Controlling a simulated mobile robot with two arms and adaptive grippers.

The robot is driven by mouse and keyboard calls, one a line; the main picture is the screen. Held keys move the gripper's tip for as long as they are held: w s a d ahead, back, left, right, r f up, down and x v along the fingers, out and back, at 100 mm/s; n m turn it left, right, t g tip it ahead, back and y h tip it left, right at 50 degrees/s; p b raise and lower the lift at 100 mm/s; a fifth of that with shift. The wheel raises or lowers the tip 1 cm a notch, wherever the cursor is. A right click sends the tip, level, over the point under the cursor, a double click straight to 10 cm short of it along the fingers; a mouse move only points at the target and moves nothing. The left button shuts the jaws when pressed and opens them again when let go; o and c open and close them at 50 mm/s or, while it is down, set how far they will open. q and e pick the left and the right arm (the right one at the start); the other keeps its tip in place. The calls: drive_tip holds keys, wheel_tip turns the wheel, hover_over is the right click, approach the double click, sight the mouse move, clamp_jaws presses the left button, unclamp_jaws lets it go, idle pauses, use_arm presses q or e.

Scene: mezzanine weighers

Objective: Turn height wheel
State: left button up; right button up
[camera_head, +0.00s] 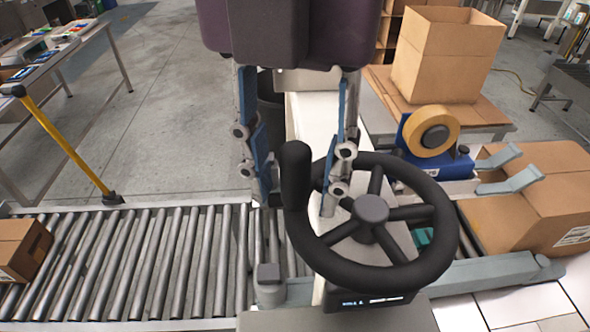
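The black height wheel (440,205) has a spoked rim and a central hub, and it sits on a grey housing with a small display (370,301). A black upright handle knob (295,172) stands on the left side of its rim. My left gripper (298,200) comes down from the top, open, with one finger to the left of the knob and the other to its right. Gaps show between the knob and the upper parts of both fingers. Whether the fingertips touch the knob or rim is unclear. My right gripper is not in view.
A roller conveyor (150,260) runs on the left with a cardboard box (22,248) on it. A blue tape dispenser (435,160) and a closed box (525,215) are on the right. An open carton (445,60) stands behind. A yellow pole (68,148) leans at left.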

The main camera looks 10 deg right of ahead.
use_arm(q)
drive_tip(key=shift+r, duration=6)
